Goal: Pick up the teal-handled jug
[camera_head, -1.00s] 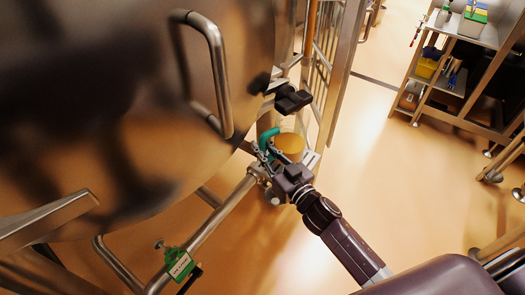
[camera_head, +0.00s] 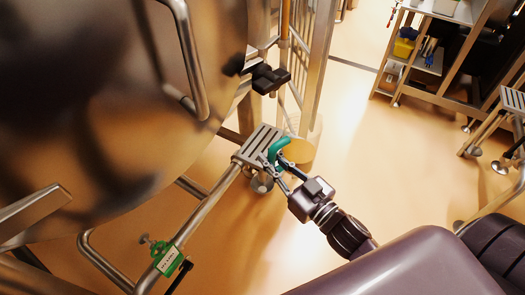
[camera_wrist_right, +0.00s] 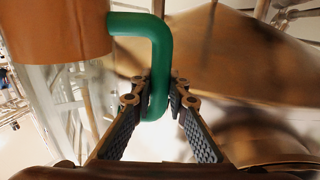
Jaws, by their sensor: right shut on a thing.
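The teal-handled jug is a clear vessel with orange-tan contents (camera_head: 299,151). In the head view it is just right of the slatted steel step, with floor behind it. Its teal handle (camera_head: 279,150) faces my right gripper (camera_head: 271,166), which is shut on that handle. In the wrist view the handle (camera_wrist_right: 150,45) comes down between the two fingers of my right gripper (camera_wrist_right: 160,100). The clear jug wall (camera_wrist_right: 62,100) and tan contents (camera_wrist_right: 55,30) fill the left side there. My left gripper is not in view.
A large steel vessel (camera_head: 110,110) fills the left, with a bar handle and a black knob (camera_head: 269,79). The slatted step (camera_head: 259,143) sits by its tubular frame. Shelving (camera_head: 440,60) stands upper right. Floor between is clear.

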